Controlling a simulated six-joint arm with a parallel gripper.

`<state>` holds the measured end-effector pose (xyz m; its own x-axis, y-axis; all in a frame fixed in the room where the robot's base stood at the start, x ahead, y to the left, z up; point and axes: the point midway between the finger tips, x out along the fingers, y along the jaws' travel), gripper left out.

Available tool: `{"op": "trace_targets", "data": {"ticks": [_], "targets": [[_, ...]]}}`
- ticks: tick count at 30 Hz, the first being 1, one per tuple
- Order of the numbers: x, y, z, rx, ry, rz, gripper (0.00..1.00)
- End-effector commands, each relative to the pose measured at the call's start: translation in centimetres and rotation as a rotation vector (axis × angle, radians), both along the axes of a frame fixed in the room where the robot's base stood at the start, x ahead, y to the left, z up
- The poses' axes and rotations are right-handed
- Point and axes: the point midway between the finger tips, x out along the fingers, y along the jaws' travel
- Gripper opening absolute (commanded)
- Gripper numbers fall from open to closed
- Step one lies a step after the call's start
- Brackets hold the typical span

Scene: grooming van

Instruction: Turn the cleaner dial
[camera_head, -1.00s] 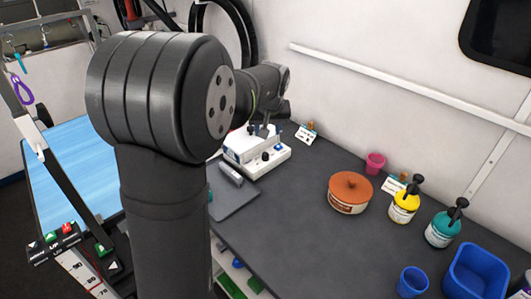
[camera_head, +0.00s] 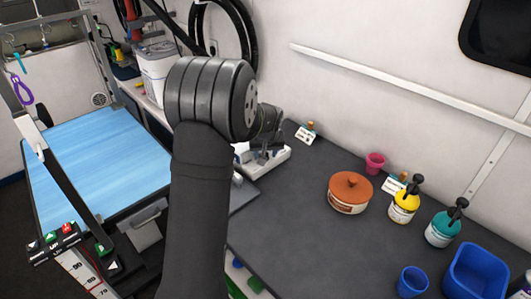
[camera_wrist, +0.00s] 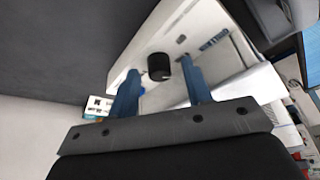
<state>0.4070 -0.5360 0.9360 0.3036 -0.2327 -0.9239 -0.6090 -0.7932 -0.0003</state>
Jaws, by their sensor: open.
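The cleaner (camera_head: 279,157) is a white box on the dark counter, mostly hidden behind my arm in the head view. The wrist view shows its white face (camera_wrist: 195,28) with a black round dial (camera_wrist: 159,67). My gripper (camera_wrist: 159,65) is open, with one blue finger on each side of the dial in that view. I cannot tell whether either finger touches the dial or how deep they reach. In the head view my gripper (camera_head: 264,152) is just over the cleaner, and its fingers are small and partly hidden.
An orange-lidded pot (camera_head: 350,190), a pink cup (camera_head: 375,163), a yellow pump bottle (camera_head: 405,204), a teal pump bottle (camera_head: 443,228), a blue cup (camera_head: 412,281) and a blue bin (camera_head: 476,272) stand right on the counter. A blue-topped table (camera_head: 95,160) is left. The counter's middle is clear.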

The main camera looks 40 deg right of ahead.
Motion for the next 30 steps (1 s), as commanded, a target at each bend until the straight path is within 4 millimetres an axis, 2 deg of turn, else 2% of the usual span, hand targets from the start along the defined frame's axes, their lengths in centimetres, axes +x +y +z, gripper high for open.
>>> {"op": "trace_targets", "data": {"ticks": [5, 9, 12, 22, 30], "targets": [[0.01, -0.01, 0.03, 0.000, 0.000, 0.000, 0.43], [0.01, 0.00, 0.04, 0.000, 0.000, 0.000, 0.16], [0.00, 0.00, 0.04, 0.000, 0.000, 0.000, 0.01], [-0.03, -0.05, 0.06, -0.001, 0.000, 0.046, 0.01], [-0.12, -0.21, 0.09, 0.000, -0.001, 0.216, 0.01]]}}
